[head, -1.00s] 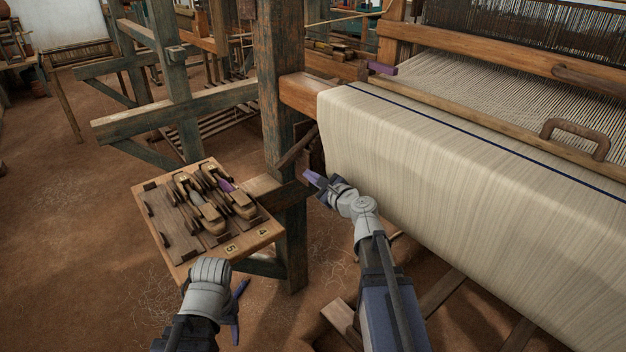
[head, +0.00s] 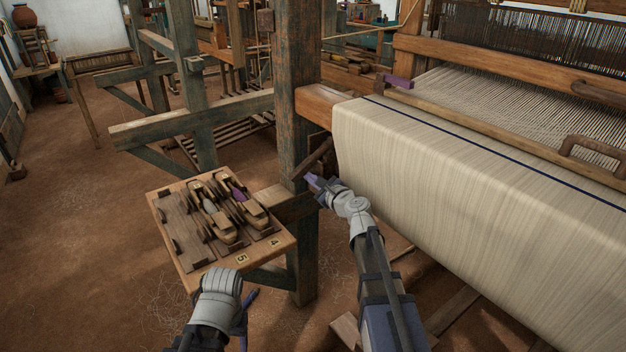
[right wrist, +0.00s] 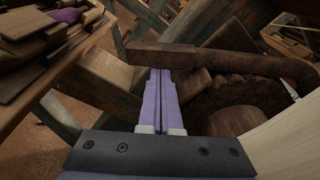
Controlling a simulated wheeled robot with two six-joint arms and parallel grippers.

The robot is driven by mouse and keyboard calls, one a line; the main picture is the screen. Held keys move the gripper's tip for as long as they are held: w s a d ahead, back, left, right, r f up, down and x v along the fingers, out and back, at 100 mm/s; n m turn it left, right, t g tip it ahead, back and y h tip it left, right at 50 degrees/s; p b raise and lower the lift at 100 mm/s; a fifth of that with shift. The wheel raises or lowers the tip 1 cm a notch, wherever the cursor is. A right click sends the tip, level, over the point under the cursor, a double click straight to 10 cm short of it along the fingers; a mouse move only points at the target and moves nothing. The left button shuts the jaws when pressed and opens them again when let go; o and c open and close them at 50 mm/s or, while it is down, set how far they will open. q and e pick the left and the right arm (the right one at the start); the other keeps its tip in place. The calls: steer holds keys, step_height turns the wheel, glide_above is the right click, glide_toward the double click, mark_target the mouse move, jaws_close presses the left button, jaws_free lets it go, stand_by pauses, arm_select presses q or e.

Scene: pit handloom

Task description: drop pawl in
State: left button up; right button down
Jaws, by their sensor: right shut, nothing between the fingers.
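The pawl (head: 313,160) is a dark brown wooden bar beside the loom's front post, slanting down to the left in the head view. In the right wrist view the pawl (right wrist: 215,60) crosses above a toothed ratchet wheel (right wrist: 235,98). Whether its tip sits in the teeth cannot be told. My right gripper (head: 311,181) is shut and empty, its purple fingertips (right wrist: 161,74) at the lower edge of the pawl near its left end. Whether they touch cannot be told. My left gripper (head: 249,297) hangs low by the shuttle board, its jaws mostly hidden behind the hand.
A thick post (head: 298,100) stands just left of the pawl. Cream cloth (head: 450,200) on the beam fills the right side. A wooden board (head: 190,262) with several shuttles lies left of the post. Open floor (head: 80,220) is at the left.

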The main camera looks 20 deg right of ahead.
steer(key=a+r+m+p, duration=0.2)
steer(key=r+p, duration=0.1)
steer(key=s+a+r+p, duration=0.1)
steer(key=r+p, duration=0.1)
steer(key=shift+r+m+y, duration=0.2)
steer(key=shift+m+y, duration=0.1)
steer(key=shift+m, duration=0.1)
steer(key=shift+s+a+r+p, duration=0.15)
steer(key=shift+a+r+p, duration=0.1)
steer(key=shift+r+p, duration=0.3)
